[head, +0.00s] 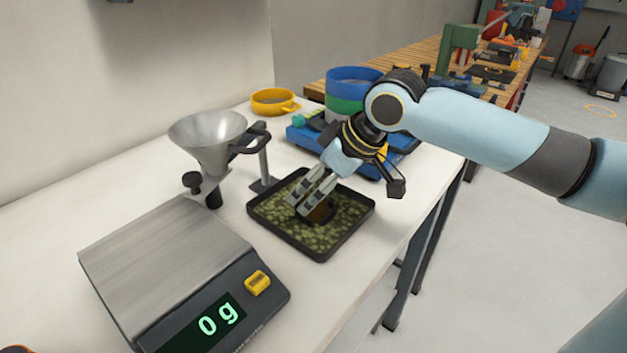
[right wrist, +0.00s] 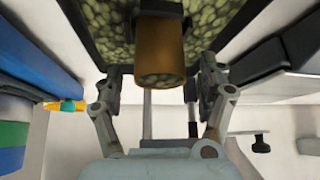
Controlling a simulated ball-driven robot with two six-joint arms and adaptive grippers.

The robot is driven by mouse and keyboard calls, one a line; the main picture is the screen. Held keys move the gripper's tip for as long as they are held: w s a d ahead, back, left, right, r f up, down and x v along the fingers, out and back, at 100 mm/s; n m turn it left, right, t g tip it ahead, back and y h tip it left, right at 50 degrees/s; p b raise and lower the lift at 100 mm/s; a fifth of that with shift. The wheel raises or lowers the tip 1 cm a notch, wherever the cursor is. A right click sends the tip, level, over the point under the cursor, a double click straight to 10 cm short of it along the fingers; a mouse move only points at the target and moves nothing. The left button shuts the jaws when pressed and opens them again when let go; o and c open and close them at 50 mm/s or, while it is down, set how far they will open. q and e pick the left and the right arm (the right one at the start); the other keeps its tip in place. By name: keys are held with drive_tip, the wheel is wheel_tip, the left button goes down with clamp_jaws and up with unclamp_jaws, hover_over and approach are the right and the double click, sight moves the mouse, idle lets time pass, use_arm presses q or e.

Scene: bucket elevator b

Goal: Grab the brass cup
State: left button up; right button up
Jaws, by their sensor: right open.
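The brass cup (right wrist: 160,48) is between the two fingers of my right gripper (right wrist: 158,84) in the right wrist view, with a gap on each side. Greenish pellets show at its near end. In the head view the cup (head: 323,212) is a small brown shape, partly hidden by the fingers, in a black tray (head: 318,258) of greenish pellets. My right gripper (head: 300,204) reaches down into the tray from the upper right, open and beside the cup. My left gripper is not in view.
A scale (head: 165,265) reading 0 g is at the front left. A metal funnel (head: 208,140) on a stand is left of the tray. Blue and green round sieves (head: 352,82), a blue device (head: 305,135) and a yellow ring (head: 273,101) are behind. The table's right edge is close to the tray.

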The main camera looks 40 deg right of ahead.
drive_tip(key=shift+w+a+f, duration=0.1)
drive_tip(key=shift+w+f, duration=0.1)
drive_tip(key=shift+f, duration=0.05)
drive_tip(key=shift+c, duration=0.6)
drive_tip(key=c, duration=1.3)
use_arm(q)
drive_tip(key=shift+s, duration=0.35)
use_arm(e)
drive_tip(key=shift+c, duration=0.2)
drive_tip(key=shift+r, duration=0.6)
use_arm(q)
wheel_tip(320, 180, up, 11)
drive_tip(key=p, duration=1)
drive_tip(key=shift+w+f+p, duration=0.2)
drive_tip(key=shift+p, duration=0.15)
use_arm(e)
drive_tip(key=s+d+r, duration=0.7)
drive_tip(key=d+r, duration=0.2)
drive_tip(key=r, duration=0.1)
drive_tip(key=shift+s, duration=0.2)
